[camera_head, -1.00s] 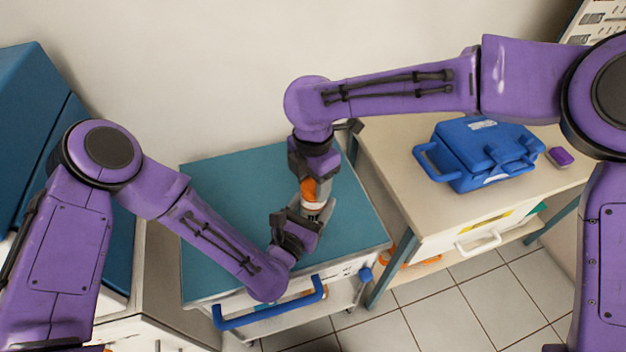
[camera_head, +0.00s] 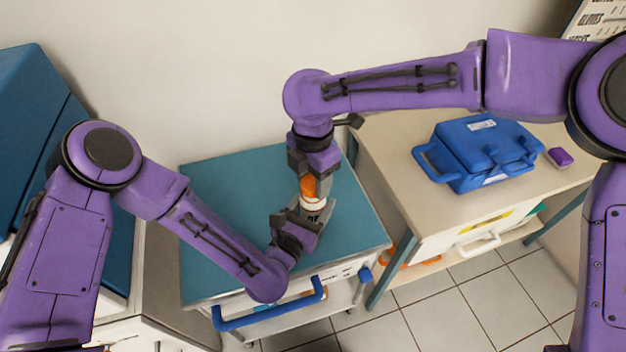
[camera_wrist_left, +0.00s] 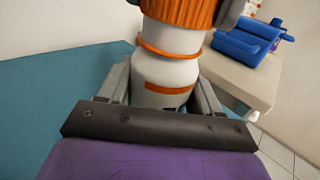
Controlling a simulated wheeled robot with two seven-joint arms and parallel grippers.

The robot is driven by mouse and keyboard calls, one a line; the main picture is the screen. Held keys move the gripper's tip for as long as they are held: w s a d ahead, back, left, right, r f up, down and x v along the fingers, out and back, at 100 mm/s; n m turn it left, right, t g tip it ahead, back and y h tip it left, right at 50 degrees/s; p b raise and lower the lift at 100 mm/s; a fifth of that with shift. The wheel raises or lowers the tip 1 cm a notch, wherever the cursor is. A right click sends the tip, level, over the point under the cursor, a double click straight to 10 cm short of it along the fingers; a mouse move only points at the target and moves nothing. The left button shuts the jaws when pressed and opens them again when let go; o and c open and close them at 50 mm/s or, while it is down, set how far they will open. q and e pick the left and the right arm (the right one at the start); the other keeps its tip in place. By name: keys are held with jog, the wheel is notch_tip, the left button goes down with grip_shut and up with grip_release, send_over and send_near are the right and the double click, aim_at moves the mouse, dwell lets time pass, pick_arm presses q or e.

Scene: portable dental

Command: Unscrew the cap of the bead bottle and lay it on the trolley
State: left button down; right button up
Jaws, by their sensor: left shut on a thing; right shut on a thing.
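The bead bottle (camera_head: 313,205) is white with an orange cap (camera_head: 308,187) and stands upright above the teal trolley top (camera_head: 225,195). My left gripper (camera_head: 312,212) is shut on the bottle's body from the front. In the left wrist view the white bottle (camera_wrist_left: 165,75) sits between my left fingers, with an orange ring below the ribbed orange cap (camera_wrist_left: 180,10). My right gripper (camera_head: 311,180) comes down from above and is shut on the cap. The cap is still over the bottle's neck. The bottle's base is hidden by my left gripper.
A beige table (camera_head: 390,150) to the right holds a blue case (camera_head: 480,150) and a small purple block (camera_head: 560,157). The trolley has a blue handle (camera_head: 270,312) at its front. Its top is clear at the left and back.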

aim_at(313, 182)
jog(key=shift+r, duration=0.55)
jog(key=shift+r, duration=2)
pick_arm(q)
jog(key=shift+c, duration=0.6)
grip_release()
pick_arm(e)
jog(key=shift+f, duration=0.1)
